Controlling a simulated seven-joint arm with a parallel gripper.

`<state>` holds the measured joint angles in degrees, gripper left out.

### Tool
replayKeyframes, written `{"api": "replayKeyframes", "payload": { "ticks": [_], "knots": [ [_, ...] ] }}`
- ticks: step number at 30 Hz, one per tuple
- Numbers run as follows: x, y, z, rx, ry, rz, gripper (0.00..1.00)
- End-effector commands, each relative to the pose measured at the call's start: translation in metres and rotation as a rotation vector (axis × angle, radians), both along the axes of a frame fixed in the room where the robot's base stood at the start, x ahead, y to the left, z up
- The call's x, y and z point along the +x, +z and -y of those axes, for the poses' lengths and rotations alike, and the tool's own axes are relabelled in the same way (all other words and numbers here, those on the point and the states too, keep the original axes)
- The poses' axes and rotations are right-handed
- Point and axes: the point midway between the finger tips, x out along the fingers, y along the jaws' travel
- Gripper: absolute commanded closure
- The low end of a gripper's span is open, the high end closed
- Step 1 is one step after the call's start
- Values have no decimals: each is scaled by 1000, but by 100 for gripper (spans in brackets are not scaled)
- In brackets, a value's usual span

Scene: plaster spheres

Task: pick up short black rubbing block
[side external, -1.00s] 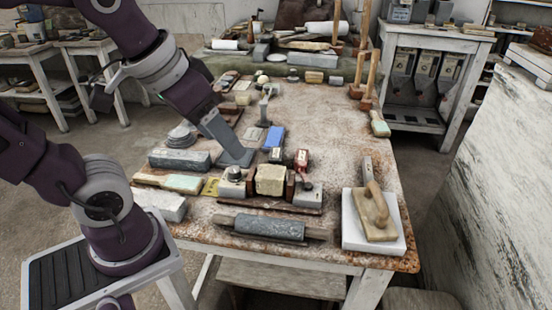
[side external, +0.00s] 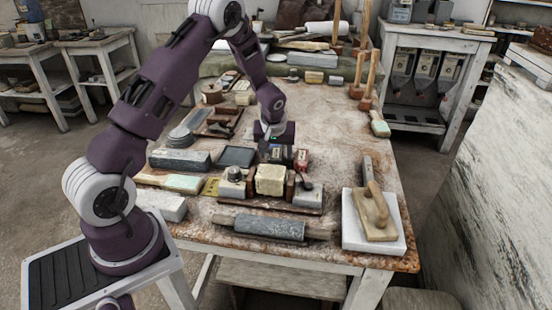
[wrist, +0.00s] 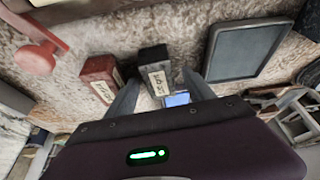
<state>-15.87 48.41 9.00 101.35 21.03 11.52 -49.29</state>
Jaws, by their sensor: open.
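The short black rubbing block (wrist: 155,68) stands on the table with a pale label on its side. In the wrist view it lies ahead of and between the two grey fingers of my gripper (wrist: 161,86), with space on both sides. My gripper is open and holds nothing. In the side view my gripper (side external: 273,145) points down over the middle of the table, just above the black block (side external: 275,155), which it partly hides. The fingertips are hard to make out there. A red block (side external: 301,160) stands just right of the black one; it also shows in the wrist view (wrist: 100,77).
A dark framed slab (side external: 237,156) lies left of the black block. A yellowish block (side external: 270,180) and small grey weights stand in front. A small blue item (wrist: 177,99) shows between my fingers. Bare table (side external: 335,125) lies to the right.

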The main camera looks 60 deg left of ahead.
Motion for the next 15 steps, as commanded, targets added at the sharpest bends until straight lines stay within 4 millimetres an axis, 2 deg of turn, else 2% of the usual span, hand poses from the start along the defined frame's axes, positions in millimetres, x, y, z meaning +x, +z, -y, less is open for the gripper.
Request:
{"api": "replayKeyframes", "payload": {
  "ticks": [3,9,15],
  "knots": [
    [3,-11,-3,-1,-1,-1,38],
    [3,-12,-3,0,-1,0,38],
    [3,-11,-3,-1,-1,0,77]
  ]
}}
